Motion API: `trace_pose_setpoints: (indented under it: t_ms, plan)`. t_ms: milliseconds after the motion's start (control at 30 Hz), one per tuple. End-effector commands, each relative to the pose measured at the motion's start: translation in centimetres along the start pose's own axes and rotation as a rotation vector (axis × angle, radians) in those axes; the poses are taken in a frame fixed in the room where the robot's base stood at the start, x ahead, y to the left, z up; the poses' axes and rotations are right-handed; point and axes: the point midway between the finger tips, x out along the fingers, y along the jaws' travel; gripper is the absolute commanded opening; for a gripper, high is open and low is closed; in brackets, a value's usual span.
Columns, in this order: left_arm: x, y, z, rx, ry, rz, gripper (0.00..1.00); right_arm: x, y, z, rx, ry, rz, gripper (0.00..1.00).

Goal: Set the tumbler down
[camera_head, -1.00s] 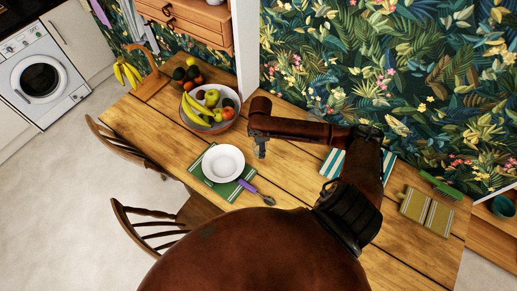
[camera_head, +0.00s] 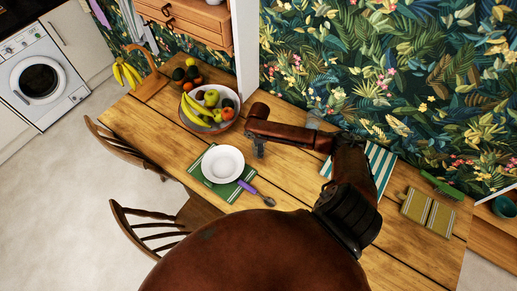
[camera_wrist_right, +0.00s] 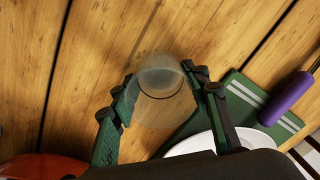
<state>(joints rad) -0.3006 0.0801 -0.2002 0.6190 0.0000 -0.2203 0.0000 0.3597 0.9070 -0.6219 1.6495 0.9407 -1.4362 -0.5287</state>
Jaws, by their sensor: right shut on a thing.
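The tumbler (camera_wrist_right: 163,108) is clear glass and sits between the two green fingers of my right gripper (camera_wrist_right: 160,80) in the right wrist view. The gripper is shut on it. In the head view my right gripper (camera_head: 259,149) is over the table, just right of the white bowl and below the fruit bowl. The tumbler is very hard to make out there. I cannot tell whether its base touches the wooden table (camera_head: 290,185). My left gripper is not in view.
A white bowl (camera_head: 222,162) stands on a green mat (camera_head: 208,180) with a purple-handled spoon (camera_head: 248,187) beside it. A fruit bowl (camera_head: 207,127) is behind. A striped cloth (camera_head: 381,165) lies right of my arm. Bare table lies between.

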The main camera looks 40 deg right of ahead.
Motion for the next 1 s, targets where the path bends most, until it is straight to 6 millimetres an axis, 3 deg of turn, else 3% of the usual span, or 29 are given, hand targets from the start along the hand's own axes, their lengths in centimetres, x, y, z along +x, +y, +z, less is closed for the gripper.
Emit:
trace_pose_setpoints:
  t_ms: [133, 167, 400, 767, 1000]
  plan:
    - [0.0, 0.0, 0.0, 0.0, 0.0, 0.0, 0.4, 0.2, 0.0, 0.0, 0.001, 0.0, 0.0, 0.15]
    - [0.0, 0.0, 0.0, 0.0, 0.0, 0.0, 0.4, 0.3, 0.0, 0.0, 0.001, 0.0, 0.0, 0.44]
    - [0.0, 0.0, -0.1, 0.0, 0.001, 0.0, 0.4, 0.2, 0.0, 0.0, 0.001, 0.0, -0.001, 0.6]
    - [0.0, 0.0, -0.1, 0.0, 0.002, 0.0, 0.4, -0.4, 0.0, 0.0, 0.0, 0.0, 0.001, 0.6]
    - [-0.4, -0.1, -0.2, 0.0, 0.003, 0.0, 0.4, -4.6, 0.1, 0.0, -0.001, 0.001, 0.003, 0.6]
